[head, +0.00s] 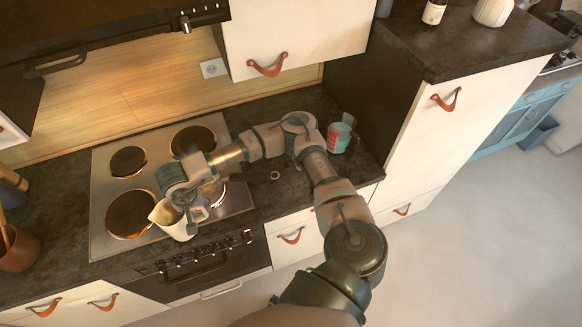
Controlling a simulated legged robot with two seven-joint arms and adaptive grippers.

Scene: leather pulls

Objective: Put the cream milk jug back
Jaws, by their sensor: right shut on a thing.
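The cream milk jug (167,214) is in the head view, at the front edge of the steel hob, near its front left burner. It looks slightly tilted. My right gripper (187,212) is shut on the jug at its right side, and the fingers hide part of it. I cannot tell whether the jug's base touches the hob. My right arm reaches in from the bottom and bends left over the counter. My left gripper is not in view.
The steel hob (103,222) has several dark burners. A teal and red mug (339,137) stands on the dark counter at the right, beside the tall cabinet (442,135). A brown pot (17,250) with utensils stands at the far left. A cupboard (290,35) hangs above.

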